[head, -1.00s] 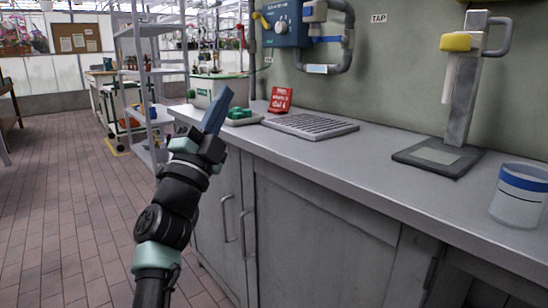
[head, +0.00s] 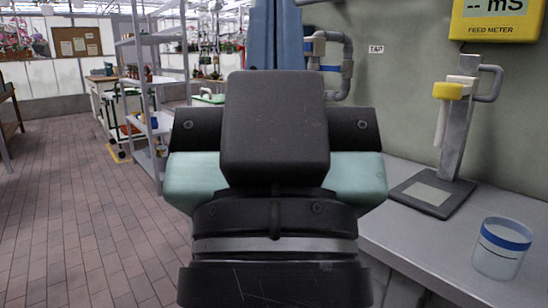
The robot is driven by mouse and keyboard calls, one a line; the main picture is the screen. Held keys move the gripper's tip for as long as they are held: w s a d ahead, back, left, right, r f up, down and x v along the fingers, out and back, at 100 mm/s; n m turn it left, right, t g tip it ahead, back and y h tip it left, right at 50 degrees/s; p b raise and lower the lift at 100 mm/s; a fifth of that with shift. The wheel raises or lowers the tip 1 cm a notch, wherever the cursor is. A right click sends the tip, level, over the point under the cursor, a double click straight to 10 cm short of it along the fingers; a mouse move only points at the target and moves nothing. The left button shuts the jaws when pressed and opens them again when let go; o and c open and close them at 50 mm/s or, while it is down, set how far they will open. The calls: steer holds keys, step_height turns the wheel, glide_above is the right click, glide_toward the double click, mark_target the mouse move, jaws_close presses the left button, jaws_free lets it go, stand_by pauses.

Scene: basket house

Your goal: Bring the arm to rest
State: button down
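My gripper (head: 276,32) is raised at the top middle of the head view, close to the camera. Its two blue fingers point up and stand side by side with only a thin seam between them, so it looks shut. Their tips run out of the top of the picture. Nothing shows between them. My arm's dark and pale green wrist parts fill the middle of the view and hide much of the counter behind.
At right, a grey counter (head: 440,245) carries a stand with a yellow clip (head: 460,130) and a blue-banded beaker (head: 501,248). A yellow feed meter (head: 497,18) hangs above. A metal shelf rack (head: 150,95) stands at left. The brick floor (head: 80,220) at left is clear.

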step_height(320, 180, up, 36)
steer(key=p, duration=3.4)
steer(key=shift+a+r, duration=0.1)
